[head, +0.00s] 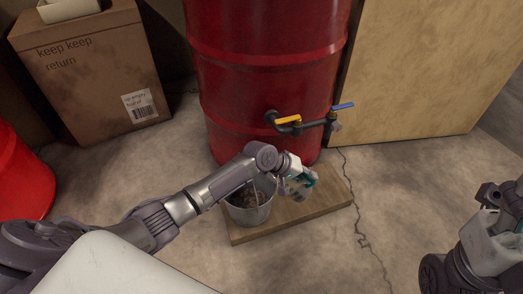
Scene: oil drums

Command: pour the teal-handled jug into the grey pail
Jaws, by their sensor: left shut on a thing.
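The grey pail (249,216) stands upright on a wooden board, with dark, uneven contents showing inside. My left arm passes over its rim and hides part of it. My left gripper (297,187) is just right of the pail's rim, shut on the teal handle (309,174) of the jug. Only a small teal part shows clearly; the jug's body is hidden or too small to make out, so I cannot tell its tilt. No stream is visible. My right gripper (492,196) is at the right edge, partly cut off, away from the pail; its opening is unclear.
A large red drum (265,70) stands behind the board (325,197), with a yellow-handled and a blue-handled tap (300,125). A cardboard box (95,75) is back left, another red drum (20,175) far left. A tan panel (430,70) stands back right. Cracked floor (385,205) is clear right of the board.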

